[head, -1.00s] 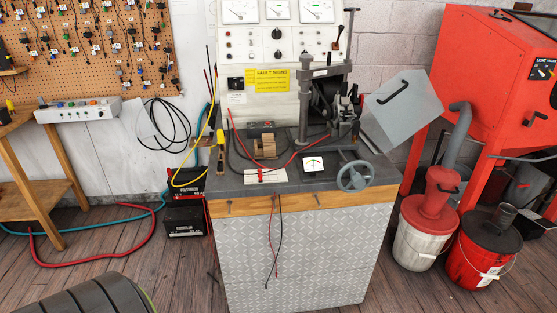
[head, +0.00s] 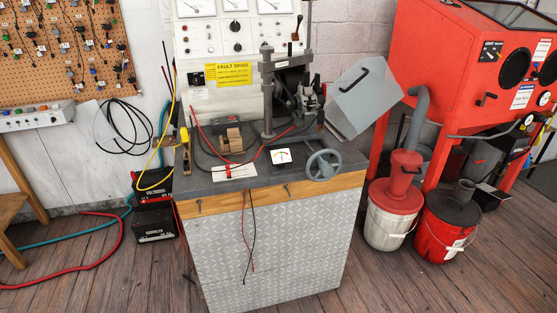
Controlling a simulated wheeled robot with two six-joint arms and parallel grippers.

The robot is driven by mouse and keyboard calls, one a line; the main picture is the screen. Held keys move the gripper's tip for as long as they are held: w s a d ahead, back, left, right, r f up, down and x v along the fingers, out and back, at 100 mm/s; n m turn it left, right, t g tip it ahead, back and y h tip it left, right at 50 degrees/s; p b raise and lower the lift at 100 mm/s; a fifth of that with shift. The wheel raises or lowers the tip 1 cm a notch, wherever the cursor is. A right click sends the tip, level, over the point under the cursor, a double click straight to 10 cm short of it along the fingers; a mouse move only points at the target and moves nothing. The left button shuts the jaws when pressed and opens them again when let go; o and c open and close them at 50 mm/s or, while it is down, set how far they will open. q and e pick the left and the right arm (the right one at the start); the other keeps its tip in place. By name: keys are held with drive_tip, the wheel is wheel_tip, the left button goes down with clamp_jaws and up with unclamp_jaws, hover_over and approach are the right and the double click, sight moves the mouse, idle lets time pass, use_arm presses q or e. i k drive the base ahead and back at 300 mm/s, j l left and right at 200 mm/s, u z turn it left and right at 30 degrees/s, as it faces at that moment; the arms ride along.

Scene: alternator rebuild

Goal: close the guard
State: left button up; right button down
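The guard (head: 362,101) is a grey sheet-metal box with a dark handle (head: 352,80) on its face. It sits tilted out at the right side of the test bench, beside the clamp stand (head: 267,95) and the dark machinery (head: 308,97) on the bench top. The machinery is uncovered on the side facing me. Neither of my grippers shows in the head view.
The bench (head: 265,245) has a handwheel (head: 323,164), a small meter (head: 281,156) and loose leads on top. Two buckets (head: 393,215) and a red blast cabinet (head: 470,75) stand at right. Batteries (head: 154,210) and hoses lie at left. The floor in front is clear.

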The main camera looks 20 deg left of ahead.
sight(383, 82)
drive_tip(key=i+l, duration=0.55)
drive_tip(key=i, duration=0.15)
drive_tip(key=i+l, duration=0.55)
drive_tip(key=i, duration=0.15)
drive_tip(key=i+l, duration=0.55)
drive_tip(key=i, duration=0.2)
